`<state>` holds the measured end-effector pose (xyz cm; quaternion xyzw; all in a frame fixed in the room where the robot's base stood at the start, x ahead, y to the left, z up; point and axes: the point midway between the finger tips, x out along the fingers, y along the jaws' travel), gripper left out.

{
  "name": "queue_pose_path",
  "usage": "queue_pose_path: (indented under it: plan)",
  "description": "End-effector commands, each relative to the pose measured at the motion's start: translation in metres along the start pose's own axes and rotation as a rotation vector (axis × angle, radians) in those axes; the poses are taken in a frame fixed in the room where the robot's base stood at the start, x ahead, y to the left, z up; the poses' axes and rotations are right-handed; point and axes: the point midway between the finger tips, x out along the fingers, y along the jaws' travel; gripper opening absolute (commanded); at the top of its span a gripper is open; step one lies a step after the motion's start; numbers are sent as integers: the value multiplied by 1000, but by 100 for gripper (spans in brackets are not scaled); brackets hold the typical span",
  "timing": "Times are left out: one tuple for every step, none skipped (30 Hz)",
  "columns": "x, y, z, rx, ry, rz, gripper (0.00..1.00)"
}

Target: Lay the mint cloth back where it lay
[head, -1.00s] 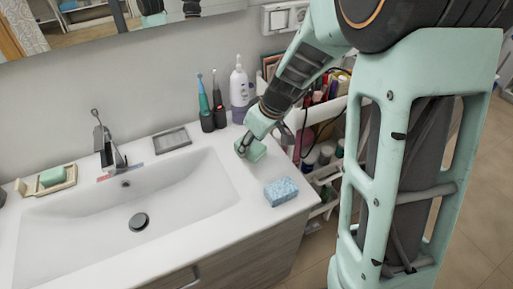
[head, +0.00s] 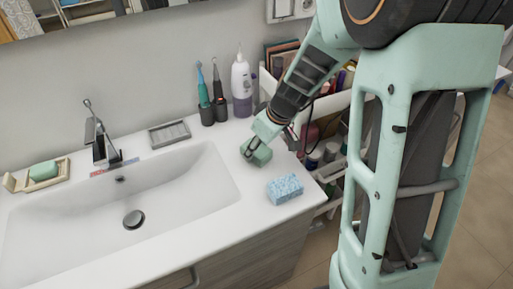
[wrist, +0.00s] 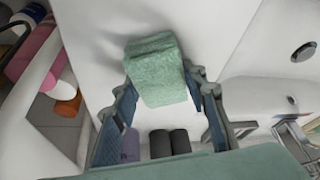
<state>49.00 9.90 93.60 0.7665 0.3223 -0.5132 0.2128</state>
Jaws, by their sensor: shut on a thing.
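The mint cloth (head: 258,154) is a small folded block, held between the fingers of my gripper (head: 254,147) at the right end of the white counter. In the wrist view the cloth (wrist: 156,68) sticks out beyond the fingers of my gripper (wrist: 165,92), which are shut on it from both sides. The cloth is at or just above the counter top; I cannot tell whether it touches. Part of it is hidden by the gripper in the head view.
A blue speckled sponge (head: 284,189) lies in front of the cloth, near the counter edge. Electric toothbrushes (head: 212,105) and a pump bottle (head: 242,85) stand behind. The sink basin (head: 150,195) is left. A loaded cart (head: 330,150) stands right of the counter.

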Motion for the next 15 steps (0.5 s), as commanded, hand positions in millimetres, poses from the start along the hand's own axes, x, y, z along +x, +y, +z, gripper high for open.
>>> queue_pose_path:
  plan:
    - [3,0,1,0,1,0,17]
    - [3,0,1,0,1,0,17]
    - [2,0,1,0,0,0,44]
    - [2,0,0,0,0,0,47]
    - [2,0,0,0,0,0,51]
    - [2,0,0,0,0,0,55]
    - [2,0,0,0,0,0,57]
    - [2,0,0,0,0,0,57]
    - [2,0,0,0,0,0,57]
    - [2,0,0,0,0,0,57]
    - [2,0,0,0,0,0,57]
    - [2,0,0,0,0,0,57]
    - [2,0,0,0,0,0,57]
    - [2,0,0,0,0,0,57]
    - [1,0,0,0,0,0,57]
